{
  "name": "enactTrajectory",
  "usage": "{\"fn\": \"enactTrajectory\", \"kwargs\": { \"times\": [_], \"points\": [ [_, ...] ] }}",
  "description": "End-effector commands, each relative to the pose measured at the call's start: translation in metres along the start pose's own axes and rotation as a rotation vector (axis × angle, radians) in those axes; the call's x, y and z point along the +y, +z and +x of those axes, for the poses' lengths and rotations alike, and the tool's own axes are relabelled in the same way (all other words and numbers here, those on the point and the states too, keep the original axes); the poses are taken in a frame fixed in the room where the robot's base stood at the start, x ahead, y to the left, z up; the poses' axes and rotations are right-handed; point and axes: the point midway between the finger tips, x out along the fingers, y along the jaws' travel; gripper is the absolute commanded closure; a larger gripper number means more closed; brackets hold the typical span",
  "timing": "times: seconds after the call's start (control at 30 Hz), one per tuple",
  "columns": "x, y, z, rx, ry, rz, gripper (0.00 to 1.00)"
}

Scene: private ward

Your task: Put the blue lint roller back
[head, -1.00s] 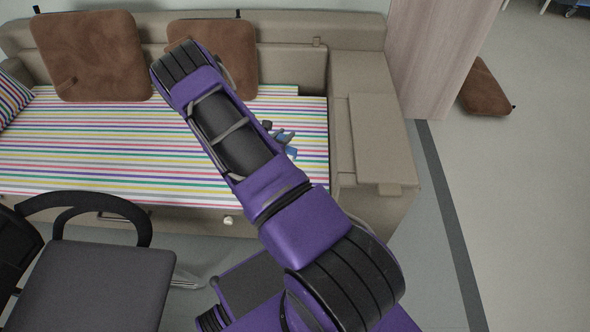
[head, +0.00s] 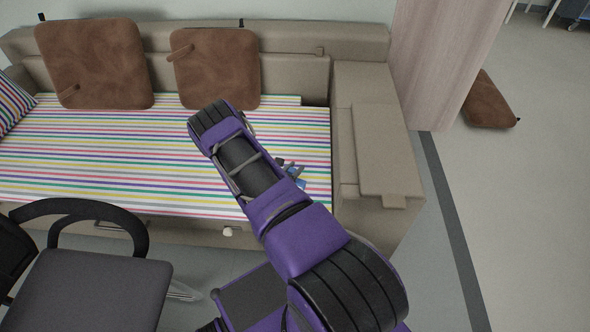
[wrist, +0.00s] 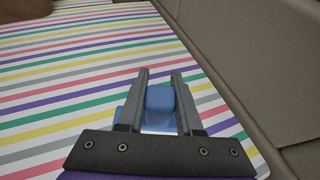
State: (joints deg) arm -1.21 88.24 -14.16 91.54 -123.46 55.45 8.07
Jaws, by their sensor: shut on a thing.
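The blue lint roller (wrist: 160,102) shows between the two grey fingers of my gripper (wrist: 160,76) in the wrist view. My gripper is shut on it. Only a rounded blue end and a paler part lower down show; the rest is hidden. In the head view a small bit of blue (head: 300,184) shows by my gripper (head: 291,170), mostly behind my purple arm. Both are over the right end of the striped sofa bed (head: 110,150). I cannot tell whether the roller touches the striped cover.
The beige sofa armrest (head: 375,140) stands close to the right of my gripper. Two brown cushions (head: 95,65) lean on the backrest; another brown cushion (head: 490,102) lies on the floor at right. A dark chair (head: 95,285) stands front left. The striped surface around the gripper looks clear.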

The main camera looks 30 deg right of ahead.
Motion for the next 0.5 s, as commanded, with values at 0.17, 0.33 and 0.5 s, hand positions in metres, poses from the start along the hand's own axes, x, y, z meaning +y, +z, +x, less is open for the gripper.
{"fn": "enactTrajectory", "kwargs": {
  "times": [0.17,0.33,0.5],
  "points": [
    [0.0005,0.0003,0.0002,-0.002,0.001,0.001,1.0],
    [0.0006,-0.0027,0.0013,-0.001,0.001,0.0,1.0],
    [0.0007,-0.0026,0.0013,-0.001,0.001,0.001,0.39]
  ]
}}
